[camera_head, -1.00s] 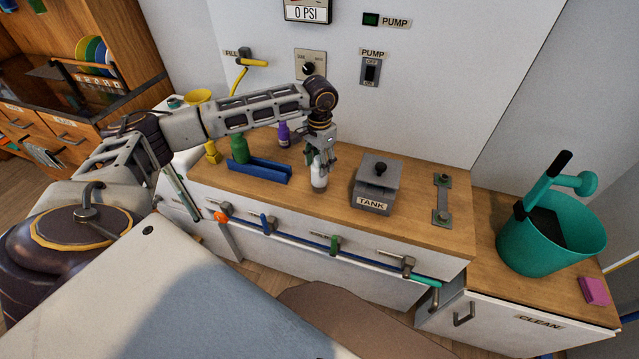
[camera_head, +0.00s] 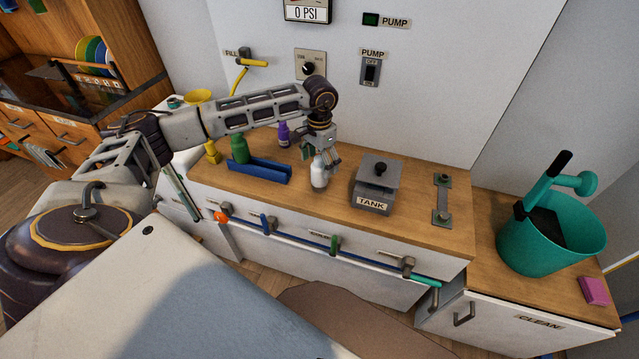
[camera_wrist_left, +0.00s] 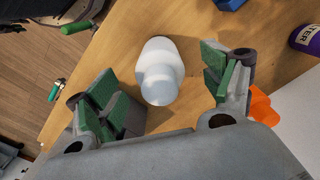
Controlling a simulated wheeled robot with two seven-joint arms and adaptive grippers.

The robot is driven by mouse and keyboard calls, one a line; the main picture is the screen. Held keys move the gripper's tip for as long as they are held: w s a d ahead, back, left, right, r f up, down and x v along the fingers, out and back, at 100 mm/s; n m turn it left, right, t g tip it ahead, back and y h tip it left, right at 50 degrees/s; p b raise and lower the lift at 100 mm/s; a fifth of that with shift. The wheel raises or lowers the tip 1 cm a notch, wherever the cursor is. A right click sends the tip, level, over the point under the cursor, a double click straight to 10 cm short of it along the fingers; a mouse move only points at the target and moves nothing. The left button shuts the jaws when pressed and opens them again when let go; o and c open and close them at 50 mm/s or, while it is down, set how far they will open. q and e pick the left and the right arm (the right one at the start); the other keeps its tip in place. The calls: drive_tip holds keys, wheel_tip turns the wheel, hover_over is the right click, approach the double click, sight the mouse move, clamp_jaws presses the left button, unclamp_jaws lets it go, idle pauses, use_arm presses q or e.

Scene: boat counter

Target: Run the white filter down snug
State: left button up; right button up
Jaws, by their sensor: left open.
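The white filter (camera_head: 319,172) stands upright on the wooden counter, left of the tank box. In the left wrist view the white filter (camera_wrist_left: 160,70) shows from above, between the two green-padded fingers and apart from both. My left gripper (camera_head: 322,160) is open around and just above the filter's top; it also shows in the left wrist view (camera_wrist_left: 168,92). Whether the filter's base sits fully down cannot be told. My right gripper is in neither view.
The grey tank box (camera_head: 376,184) stands close to the right. A blue tray (camera_head: 259,170), a green bottle (camera_head: 239,148) and a purple bottle (camera_head: 284,134) are to the left. A metal bracket (camera_head: 442,200) lies farther right. A teal bucket (camera_head: 550,240) stands beyond it. Handles line the counter's front.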

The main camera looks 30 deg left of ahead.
use_arm(q)
drive_tip(key=shift+n, duration=5.9)
drive_tip(key=c, duration=1.1)
